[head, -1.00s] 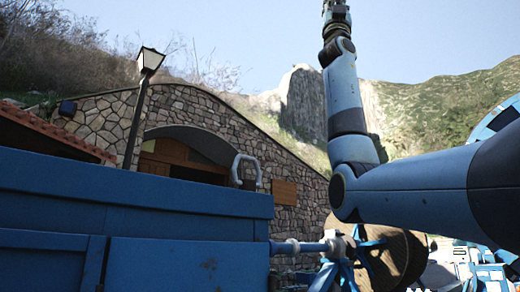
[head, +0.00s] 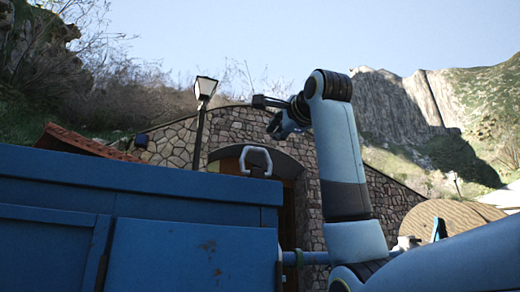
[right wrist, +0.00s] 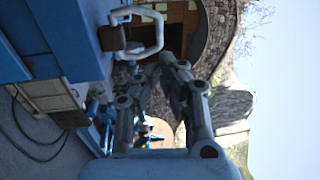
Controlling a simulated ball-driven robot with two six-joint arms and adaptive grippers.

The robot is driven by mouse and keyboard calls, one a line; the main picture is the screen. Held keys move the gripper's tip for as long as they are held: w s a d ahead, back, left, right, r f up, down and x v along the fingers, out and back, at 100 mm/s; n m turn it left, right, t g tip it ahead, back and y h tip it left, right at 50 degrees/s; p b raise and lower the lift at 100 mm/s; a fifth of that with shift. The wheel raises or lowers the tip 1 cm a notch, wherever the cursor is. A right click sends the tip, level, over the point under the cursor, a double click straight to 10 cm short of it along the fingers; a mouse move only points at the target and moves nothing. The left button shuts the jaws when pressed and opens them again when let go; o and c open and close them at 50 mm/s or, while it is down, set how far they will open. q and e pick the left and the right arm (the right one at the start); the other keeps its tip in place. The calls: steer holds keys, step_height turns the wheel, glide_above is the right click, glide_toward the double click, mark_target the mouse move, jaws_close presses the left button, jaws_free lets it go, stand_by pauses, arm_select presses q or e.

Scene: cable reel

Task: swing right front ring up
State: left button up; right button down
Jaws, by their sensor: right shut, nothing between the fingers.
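A pale grey ring (head: 258,150) shows as an upright arch above the top edge of the blue box (head: 160,205), near its right end. It also shows in the right wrist view (right wrist: 159,32), beside a dark brown block; its exact tilt is hard to tell. My right gripper (head: 274,126) is raised above and slightly right of the ring in the head view. It is shut and empty, with its fingers apart from the ring in the right wrist view (right wrist: 165,64). My left gripper is out of view.
A round wooden reel (head: 425,220) stands at the right, partly behind my right arm. A blue bar (head: 308,258) runs out from the box's right end. A stone wall (head: 300,150) and a lamp post (head: 200,120) stand behind. Open air surrounds the gripper.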

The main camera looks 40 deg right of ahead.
mark_target(256, 148)
steer(key=p+x, duration=0.7)
steer(key=x, duration=0.6)
steer(key=shift+w+d+r, duration=0.15)
steer(key=shift+r, duration=0.05)
